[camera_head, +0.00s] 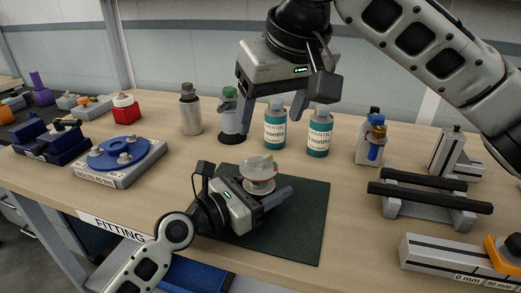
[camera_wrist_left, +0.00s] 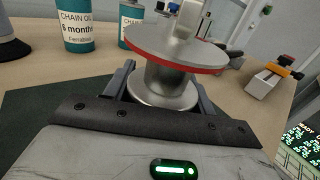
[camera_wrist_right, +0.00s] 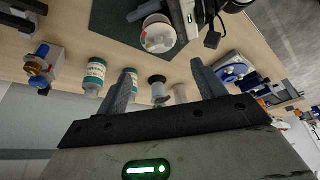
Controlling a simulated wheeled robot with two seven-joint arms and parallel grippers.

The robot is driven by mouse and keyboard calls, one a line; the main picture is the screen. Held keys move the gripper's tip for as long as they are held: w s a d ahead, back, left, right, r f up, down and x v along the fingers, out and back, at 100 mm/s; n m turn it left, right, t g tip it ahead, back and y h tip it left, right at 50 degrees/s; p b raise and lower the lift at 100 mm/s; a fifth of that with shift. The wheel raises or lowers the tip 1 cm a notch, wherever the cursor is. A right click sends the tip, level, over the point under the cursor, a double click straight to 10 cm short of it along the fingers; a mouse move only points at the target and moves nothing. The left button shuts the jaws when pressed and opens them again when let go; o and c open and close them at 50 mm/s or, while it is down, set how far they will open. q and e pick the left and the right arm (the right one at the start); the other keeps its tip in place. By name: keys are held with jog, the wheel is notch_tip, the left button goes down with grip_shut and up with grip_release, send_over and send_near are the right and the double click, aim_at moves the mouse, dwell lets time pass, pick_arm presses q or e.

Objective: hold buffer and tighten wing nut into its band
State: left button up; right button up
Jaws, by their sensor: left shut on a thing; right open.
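The buffer (camera_head: 260,185) is a metal spool-shaped piece with a wide round top, standing over the dark green mat. My left gripper (camera_head: 256,193) is shut around its body; the left wrist view shows the buffer (camera_wrist_left: 163,87) between the fingers. The disc on top (camera_wrist_left: 175,48) has a red edge; the right wrist view shows coloured marks on its face (camera_wrist_right: 158,36). The wing nut (camera_wrist_left: 182,14) appears to be the raised piece on the disc, cut off by the frame edge. My right gripper (camera_head: 270,110) is open and empty, above and behind the buffer, apart from it.
A blue round fixture (camera_head: 125,150) is at left. A black-barred stand (camera_head: 430,205) and a scale block (camera_head: 450,262) are at right.

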aim_at(259, 156)
jog(key=x, duration=0.9)
jog(key=shift+w+f, duration=0.1)
jog(key=shift+f, duration=0.25)
jog(key=c, duration=1)
